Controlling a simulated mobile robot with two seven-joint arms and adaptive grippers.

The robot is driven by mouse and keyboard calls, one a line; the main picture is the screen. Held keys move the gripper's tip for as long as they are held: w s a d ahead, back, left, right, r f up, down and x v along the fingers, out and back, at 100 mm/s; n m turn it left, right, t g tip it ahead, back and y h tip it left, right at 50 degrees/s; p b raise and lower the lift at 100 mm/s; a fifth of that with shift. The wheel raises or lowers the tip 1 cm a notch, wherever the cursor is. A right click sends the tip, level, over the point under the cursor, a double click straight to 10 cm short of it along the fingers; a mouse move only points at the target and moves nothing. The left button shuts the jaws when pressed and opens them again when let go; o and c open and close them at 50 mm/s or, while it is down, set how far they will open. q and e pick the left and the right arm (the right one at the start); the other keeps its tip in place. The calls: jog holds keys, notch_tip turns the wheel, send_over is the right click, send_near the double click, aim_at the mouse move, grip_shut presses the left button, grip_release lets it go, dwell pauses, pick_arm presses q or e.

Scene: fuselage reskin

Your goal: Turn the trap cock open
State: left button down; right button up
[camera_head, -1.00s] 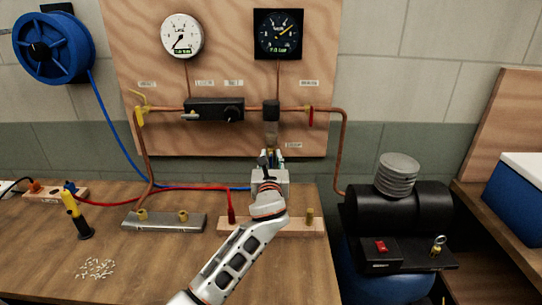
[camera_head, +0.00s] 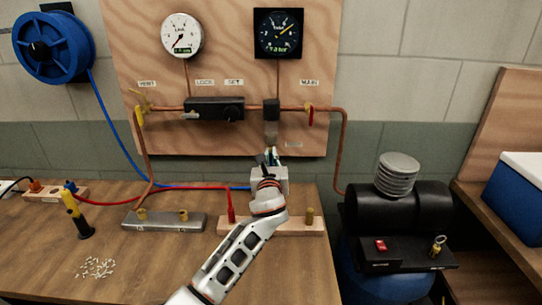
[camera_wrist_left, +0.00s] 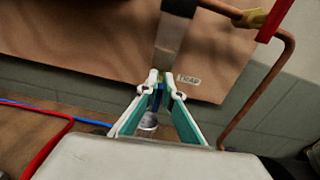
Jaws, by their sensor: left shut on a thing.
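The trap hangs from the copper pipe on the wooden panel. It has a black head (camera_head: 271,106) and a pale bowl (camera_head: 271,132); the bowl also shows in the left wrist view (camera_wrist_left: 171,36). A label reading TRAP (camera_wrist_left: 188,79) is beside it. My left gripper (camera_head: 270,153) is directly below the bowl. In the left wrist view my gripper (camera_wrist_left: 159,89) is shut on the small trap cock (camera_wrist_left: 157,99) under the bowl. The fingers cover much of the cock, so its turn angle is unclear. My right gripper is out of view.
Above the pipe are a white gauge (camera_head: 181,36) and a black gauge (camera_head: 278,34). A black regulator block (camera_head: 214,109) and a red-handled valve (camera_head: 311,116) flank the trap. Below are a wooden block (camera_head: 290,227) and red hose (camera_head: 206,187). A compressor (camera_head: 398,207) stands right.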

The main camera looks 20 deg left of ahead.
pick_arm(q)
jog(key=shift+s+a+f+n+b, duration=0.1)
jog(key=shift+a+f+n+b, duration=0.4)
jog(key=shift+n, duration=2.4)
jog(key=shift+s+a+f+n+b, duration=0.2)
jog(key=shift+n+b, duration=0.55)
jog(key=shift+n, duration=2.15)
jog(key=shift+a+f+n+b, duration=0.2)
jog(key=shift+f+n+b, duration=0.35)
jog(key=shift+n, duration=2.35)
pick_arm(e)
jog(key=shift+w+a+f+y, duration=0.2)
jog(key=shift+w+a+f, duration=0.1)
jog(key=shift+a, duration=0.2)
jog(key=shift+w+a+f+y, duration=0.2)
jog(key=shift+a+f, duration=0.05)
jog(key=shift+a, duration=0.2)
pick_arm(q)
jog(key=shift+r, duration=0.1)
jog(key=c, duration=2.2)
grip_release()
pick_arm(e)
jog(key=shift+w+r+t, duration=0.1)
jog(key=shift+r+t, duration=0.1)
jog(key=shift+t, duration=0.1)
pick_arm(q)
jog(key=shift+r, duration=0.2)
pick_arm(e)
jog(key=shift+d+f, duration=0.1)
